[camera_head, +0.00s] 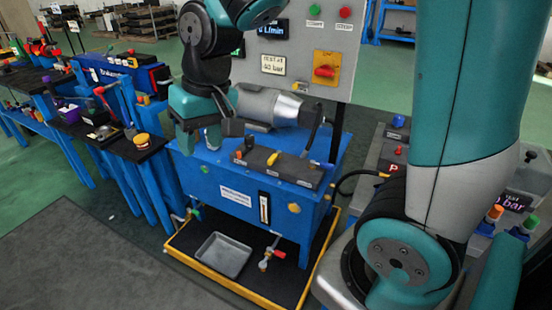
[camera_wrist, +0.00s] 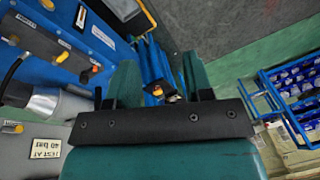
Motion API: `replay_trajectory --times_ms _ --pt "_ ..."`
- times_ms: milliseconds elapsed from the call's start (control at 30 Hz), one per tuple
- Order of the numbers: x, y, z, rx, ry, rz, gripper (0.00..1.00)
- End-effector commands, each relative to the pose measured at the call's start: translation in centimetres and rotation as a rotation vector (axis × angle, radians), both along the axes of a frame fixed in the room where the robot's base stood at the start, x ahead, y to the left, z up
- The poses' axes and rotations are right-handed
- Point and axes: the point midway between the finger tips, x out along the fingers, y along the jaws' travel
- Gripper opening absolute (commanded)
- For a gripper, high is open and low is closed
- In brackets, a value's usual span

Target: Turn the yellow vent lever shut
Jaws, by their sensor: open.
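A short yellow lever (camera_head: 272,158) stands on the dark valve block on top of the blue tank, in the middle of the head view. A yellow handle (camera_wrist: 14,40) shows on the dark strip at the upper left of the wrist view. No vent label is readable beside either. My gripper (camera_head: 200,138) is open and empty, left of the lever and apart from it, over the left end of the tank. The lever's exact angle is too small to tell.
The valve block (camera_head: 298,168) also carries an orange handle (camera_head: 238,154). Behind stands a grey panel (camera_head: 337,75) with a red handle on a yellow plate (camera_head: 326,72). A metal tray (camera_head: 220,256) lies below the tank (camera_head: 222,180). Cluttered blue benches (camera_head: 118,145) stand at left.

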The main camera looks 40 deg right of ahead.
Motion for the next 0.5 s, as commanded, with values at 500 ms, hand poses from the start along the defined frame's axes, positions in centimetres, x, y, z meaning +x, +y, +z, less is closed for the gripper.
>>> replay_trajectory --times_ms 500 --pt "18.1 -27.6 -16.9 -0.283 -0.085 -1.228 0.47"
